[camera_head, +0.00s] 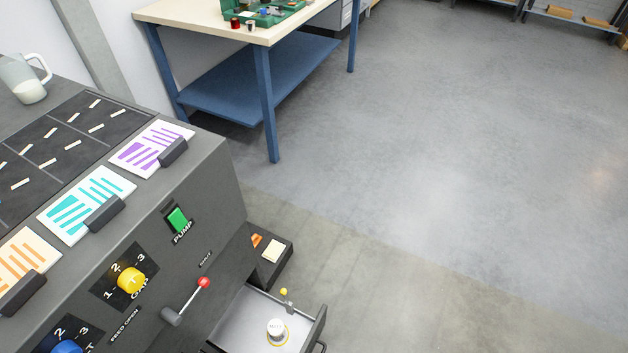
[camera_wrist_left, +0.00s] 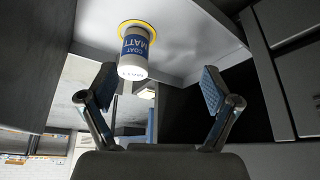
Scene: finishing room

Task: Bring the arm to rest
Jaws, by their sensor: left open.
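My left gripper (camera_wrist_left: 157,88) shows in the left wrist view with its two fingers wide apart and nothing between the pads. A white bottle with a blue label reading COAT MATT (camera_wrist_left: 134,54) appears beyond the fingertips, apart from them, on a yellow ring in the pale drawer (camera_wrist_left: 195,50). This view looks upside down. In the head view the bottle's white top (camera_head: 276,327) stands in the open drawer (camera_head: 241,308). Neither arm shows in the head view, and my right gripper is not seen.
The dark machine (camera_head: 215,190) carries a green PUMP switch (camera_head: 177,219), a yellow knob (camera_head: 131,280) and a red-tipped lever (camera_head: 204,283). A pitcher (camera_head: 24,78) stands on top. A blue-legged workbench (camera_head: 265,100) is behind. The floor (camera_head: 430,150) at right is clear.

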